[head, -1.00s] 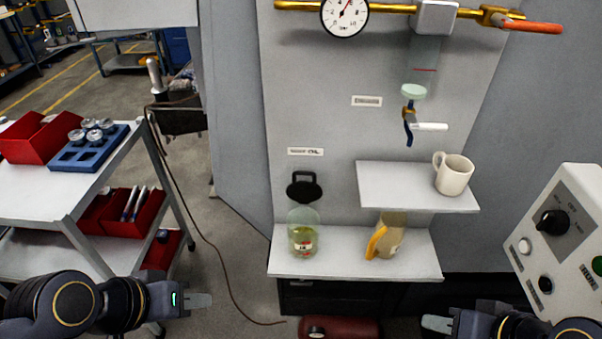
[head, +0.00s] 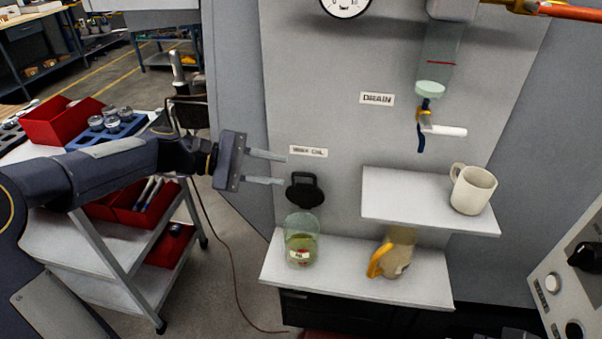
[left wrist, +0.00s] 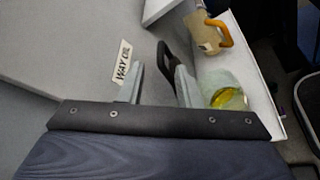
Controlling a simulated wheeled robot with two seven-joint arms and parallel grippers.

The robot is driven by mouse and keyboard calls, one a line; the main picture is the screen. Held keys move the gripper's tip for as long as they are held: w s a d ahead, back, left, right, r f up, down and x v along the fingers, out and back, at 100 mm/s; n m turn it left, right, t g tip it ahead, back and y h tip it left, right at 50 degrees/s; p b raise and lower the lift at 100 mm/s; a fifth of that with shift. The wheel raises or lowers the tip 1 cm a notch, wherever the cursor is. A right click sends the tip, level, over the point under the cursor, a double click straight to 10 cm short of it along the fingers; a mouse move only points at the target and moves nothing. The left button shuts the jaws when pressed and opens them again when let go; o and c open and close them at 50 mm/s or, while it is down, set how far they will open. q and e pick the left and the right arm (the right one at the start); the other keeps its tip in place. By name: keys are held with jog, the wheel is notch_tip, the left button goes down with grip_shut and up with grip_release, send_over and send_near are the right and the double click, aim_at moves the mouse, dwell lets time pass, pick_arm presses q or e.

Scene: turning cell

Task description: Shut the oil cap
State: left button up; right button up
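The oil cap (head: 305,190) is a black round lid with a loop handle. It stands raised against the grey panel, just above a clear glass oil container (head: 302,242) with yellow-green oil in the bottom. My left gripper (head: 284,169) is open and empty, its fingers pointing right, up and left of the cap and apart from it. In the left wrist view, the black cap (left wrist: 165,60) shows between and beyond the open fingers, partly hidden by one of them. The oil container (left wrist: 226,92) is to the right there. My right gripper is not in view.
A "WAY OIL" label (head: 308,151) is above the cap. A jug with a yellow handle (head: 393,253) stands on the lower shelf (head: 340,280). A white mug (head: 473,190) sits on the upper shelf (head: 400,205), below a drain tap (head: 424,128). A cart with red bins is at left.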

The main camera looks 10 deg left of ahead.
aim_at(294, 173)
pick_arm(q)
jog(key=x, duration=0.5)
jog(key=shift+w+d+f, duration=0.1)
jog(key=shift+d, duration=0.3)
grip_shut()
